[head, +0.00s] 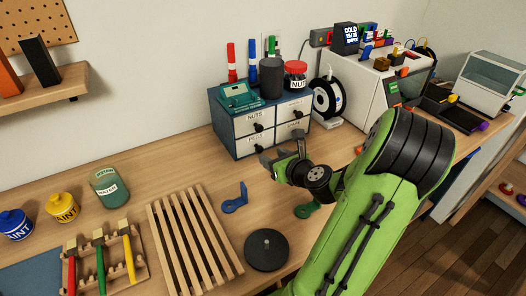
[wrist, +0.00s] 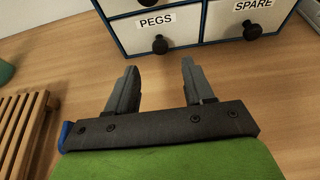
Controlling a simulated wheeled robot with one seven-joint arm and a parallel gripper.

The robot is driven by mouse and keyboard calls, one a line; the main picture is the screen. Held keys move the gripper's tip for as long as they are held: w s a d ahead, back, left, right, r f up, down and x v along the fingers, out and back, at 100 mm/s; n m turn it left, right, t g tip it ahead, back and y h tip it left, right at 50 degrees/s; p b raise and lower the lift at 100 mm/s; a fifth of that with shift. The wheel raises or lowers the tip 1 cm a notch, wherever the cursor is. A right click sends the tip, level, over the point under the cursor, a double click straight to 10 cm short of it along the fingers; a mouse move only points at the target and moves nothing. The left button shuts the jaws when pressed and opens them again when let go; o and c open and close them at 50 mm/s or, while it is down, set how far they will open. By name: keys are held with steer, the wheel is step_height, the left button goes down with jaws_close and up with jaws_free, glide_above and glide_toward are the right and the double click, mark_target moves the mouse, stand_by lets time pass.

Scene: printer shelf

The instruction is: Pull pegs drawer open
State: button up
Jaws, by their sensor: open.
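The pegs drawer (wrist: 136,32) is the lower left drawer of a dark blue cabinet (head: 218,125) with white drawer fronts. Its label reads PEGS, and its black round knob (wrist: 160,45) shows in the wrist view. The drawer looks closed, flush with its neighbours. My gripper (wrist: 157,72) is open and empty, its two grey fingers pointing toward the drawer front. The knob lies beyond the fingertips, roughly in line with the gap between them, and apart from them. In the head view my gripper (head: 283,150) is in front of the cabinet's lower drawers, partly hiding them.
The spare drawer (wrist: 226,18) is to the right of the pegs drawer. A slatted wooden rack (head: 194,240), a blue bracket (head: 235,199) and a black disc (head: 266,250) lie on the bench. Bare wood lies just before the cabinet.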

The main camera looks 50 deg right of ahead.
mark_target(261, 150)
steer(key=b+x, duration=0.1)
steer(key=x, duration=0.6)
steer(key=shift+c, duration=0.4)
jaws_close()
steer(key=shift+s, duration=0.15)
